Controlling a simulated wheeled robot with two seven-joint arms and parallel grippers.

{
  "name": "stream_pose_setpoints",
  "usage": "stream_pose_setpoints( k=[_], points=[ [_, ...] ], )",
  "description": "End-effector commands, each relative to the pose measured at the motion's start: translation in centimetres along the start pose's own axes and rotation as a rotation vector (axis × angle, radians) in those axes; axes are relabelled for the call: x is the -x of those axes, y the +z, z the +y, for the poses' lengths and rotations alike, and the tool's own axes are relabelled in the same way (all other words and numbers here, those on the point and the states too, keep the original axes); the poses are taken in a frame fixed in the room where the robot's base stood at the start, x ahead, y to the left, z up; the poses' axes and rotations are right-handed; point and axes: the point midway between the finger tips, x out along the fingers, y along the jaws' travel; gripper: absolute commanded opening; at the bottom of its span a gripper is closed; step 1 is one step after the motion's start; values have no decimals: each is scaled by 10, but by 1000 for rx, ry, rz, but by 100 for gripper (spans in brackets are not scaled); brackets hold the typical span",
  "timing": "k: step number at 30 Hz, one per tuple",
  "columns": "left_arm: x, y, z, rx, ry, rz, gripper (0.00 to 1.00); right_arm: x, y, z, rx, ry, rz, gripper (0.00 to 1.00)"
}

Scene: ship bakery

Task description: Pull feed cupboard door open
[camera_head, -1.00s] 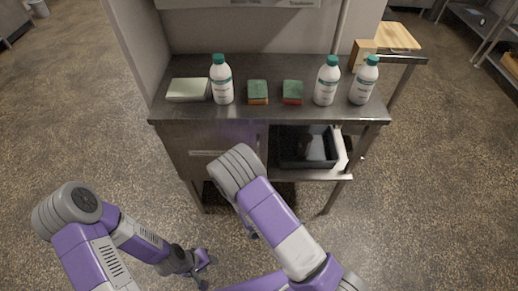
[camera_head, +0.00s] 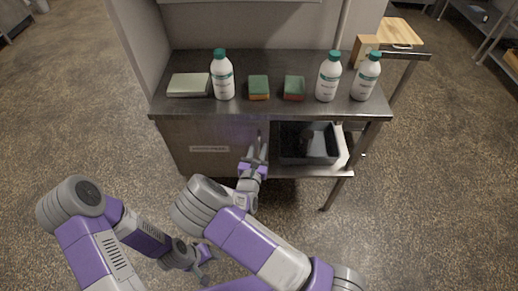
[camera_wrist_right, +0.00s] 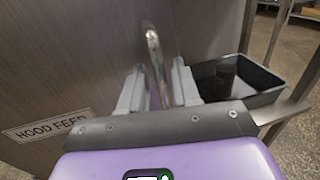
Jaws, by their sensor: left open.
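The feed cupboard door (camera_head: 190,135) is a grey metal panel under the left part of the counter and looks shut. Its "HOOD FEED" label shows in the right wrist view (camera_wrist_right: 47,126). A shiny upright bar handle (camera_wrist_right: 154,60) stands near the door's right edge. My right gripper (camera_head: 257,150) is at that edge. In the right wrist view, its two fingers (camera_wrist_right: 157,88) stand on either side of the handle, open, with a gap visible to each side. My left gripper (camera_head: 205,258) is open and empty, low over the floor, away from the door.
The steel counter (camera_head: 270,118) holds several bottles, two sponges (camera_head: 259,88) and a pale green block (camera_head: 188,85). A black bin (camera_head: 310,150) sits on an open shelf right of the door. Floor in front is clear.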

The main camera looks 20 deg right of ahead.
Motion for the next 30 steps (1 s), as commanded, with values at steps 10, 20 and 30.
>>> stream_pose_setpoints(
  k=[10, 20, 30],
  points=[
    [-3, 0, -1, 0, 0, 0, 43, -12, 0, -1, 1, -1, 1, 31],
    [-3, 0, -1, 0, 0, 0, 43, -11, 0, -1, 1, -1, 1, 0],
    [-2, 0, -1, 0, 0, 0, 43, -10, 0, -2, 1, -9, 2, 0]
  ],
)
